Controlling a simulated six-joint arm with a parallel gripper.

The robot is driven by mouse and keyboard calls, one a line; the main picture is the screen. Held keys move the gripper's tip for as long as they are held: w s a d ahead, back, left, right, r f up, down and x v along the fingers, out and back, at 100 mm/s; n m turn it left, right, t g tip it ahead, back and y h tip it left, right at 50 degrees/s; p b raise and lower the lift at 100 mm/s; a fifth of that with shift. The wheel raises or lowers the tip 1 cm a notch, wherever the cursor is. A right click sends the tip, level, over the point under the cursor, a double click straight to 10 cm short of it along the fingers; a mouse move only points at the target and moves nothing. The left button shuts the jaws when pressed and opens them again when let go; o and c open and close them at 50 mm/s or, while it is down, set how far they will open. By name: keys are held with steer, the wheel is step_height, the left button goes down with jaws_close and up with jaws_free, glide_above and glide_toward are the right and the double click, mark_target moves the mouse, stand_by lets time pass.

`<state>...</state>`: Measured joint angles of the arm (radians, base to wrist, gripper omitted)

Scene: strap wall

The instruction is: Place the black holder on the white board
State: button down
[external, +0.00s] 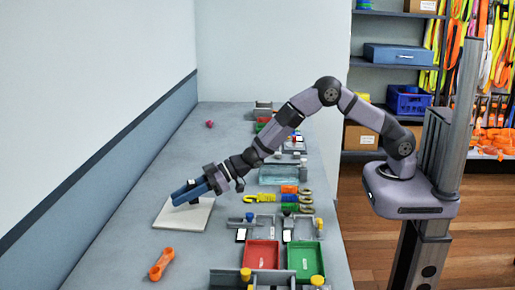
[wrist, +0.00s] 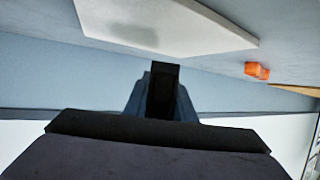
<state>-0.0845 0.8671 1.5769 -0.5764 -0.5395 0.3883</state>
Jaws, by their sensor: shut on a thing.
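The white board (external: 183,218) lies flat on the grey table at the left. It also shows across the top of the wrist view (wrist: 165,27). My gripper (external: 182,195), with blue fingers, is above the board and reaches in from the right. In the wrist view my gripper (wrist: 160,85) is shut on the black holder (wrist: 163,88), a dark block between the fingers. A soft shadow lies on the board there. The holder is mostly hidden by the fingers in the external view. I cannot tell its exact height over the board.
An orange double-ended piece (external: 161,263) lies in front of the board. A small pink object (external: 210,124) lies farther back.

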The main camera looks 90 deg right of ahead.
mark_target(183, 213)
steer(key=shift+f, duration=1.55)
steer(key=shift+f, duration=0.2)
steer(key=c, duration=1.5)
jaws_free()
steer(key=shift+r, duration=0.1)
steer(key=shift+r+p, duration=0.2)
steer(key=shift+p, duration=0.1)
steer(key=shift+s+d, duration=0.1)
steer(key=shift+s, duration=0.1)
steer(key=b+v, duration=0.2)
steer(key=v, duration=0.9)
steer(key=shift+s+d, duration=0.1)
steer(key=shift+s, duration=0.1)
